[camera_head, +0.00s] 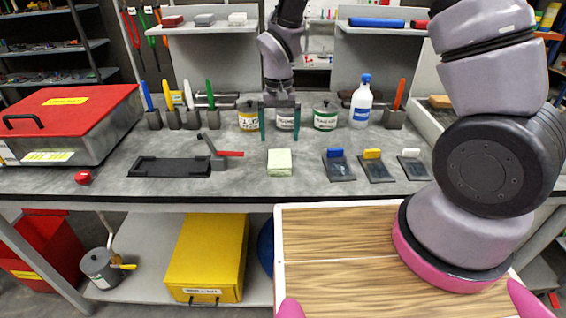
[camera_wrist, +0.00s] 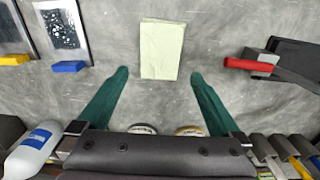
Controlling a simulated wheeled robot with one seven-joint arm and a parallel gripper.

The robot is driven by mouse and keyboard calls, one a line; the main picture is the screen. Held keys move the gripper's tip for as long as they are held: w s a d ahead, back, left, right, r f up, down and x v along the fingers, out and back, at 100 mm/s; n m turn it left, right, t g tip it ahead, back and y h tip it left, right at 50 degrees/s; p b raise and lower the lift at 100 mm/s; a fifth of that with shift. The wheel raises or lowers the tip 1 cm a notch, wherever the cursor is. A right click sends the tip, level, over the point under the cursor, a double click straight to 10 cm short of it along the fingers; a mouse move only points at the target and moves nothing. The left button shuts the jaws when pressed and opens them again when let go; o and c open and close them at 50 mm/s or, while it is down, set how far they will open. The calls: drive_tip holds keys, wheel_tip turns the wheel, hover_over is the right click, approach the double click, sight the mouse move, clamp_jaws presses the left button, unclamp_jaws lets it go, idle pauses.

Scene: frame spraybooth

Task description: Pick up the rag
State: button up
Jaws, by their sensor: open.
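In the wrist view the rag (camera_wrist: 161,49) lies flat at the top centre. My gripper (camera_head: 280,137) is above the bench, behind the rag in the head view. Its two green fingers are spread wide with nothing between them. In the wrist view the fingertips (camera_wrist: 158,73) stand to either side of the rag's near end, with gaps on both sides.
On the grey bench (camera_head: 245,180), a black tray (camera_head: 168,167) and a red-handled clamp (camera_head: 220,155) stand left of the rag. Pads with blue, yellow and white grips (camera_head: 338,166) lie to the right. Bare bench surrounds the rag.

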sight(280, 156)
drive_tip(key=f, duration=0.8)
drive_tip(key=shift+w, duration=0.2)
drive_tip(key=c, duration=1.3)
wheel_tip(280, 156, up, 10)
